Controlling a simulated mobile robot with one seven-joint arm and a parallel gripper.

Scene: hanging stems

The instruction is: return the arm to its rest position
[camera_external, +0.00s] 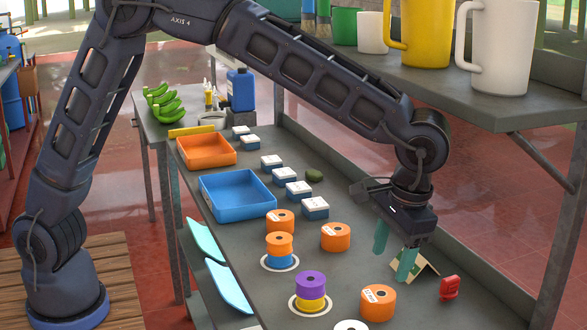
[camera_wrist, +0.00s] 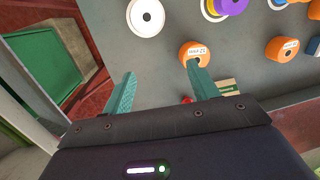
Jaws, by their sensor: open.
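My gripper (camera_external: 393,252) hangs from my arm over the right side of the grey bench, with its two teal fingers pointing down. In the wrist view the fingers of my gripper (camera_wrist: 160,88) are spread apart with nothing between them. An orange spool (camera_external: 378,302) stands just in front of the fingers in the external view. In the wrist view an orange spool (camera_wrist: 194,52) shows beside the right fingertip; I cannot tell whether they touch. A small tan and green folded card (camera_external: 416,262) is partly hidden behind the fingers.
A red object (camera_external: 449,288) lies right of the gripper. A purple-yellow stack (camera_external: 311,290) and orange spools (camera_external: 335,237) stand left. Blue (camera_external: 238,196) and orange (camera_external: 206,150) trays lie farther back. An upper shelf (camera_external: 480,100) holding mugs overhangs the bench beside my arm.

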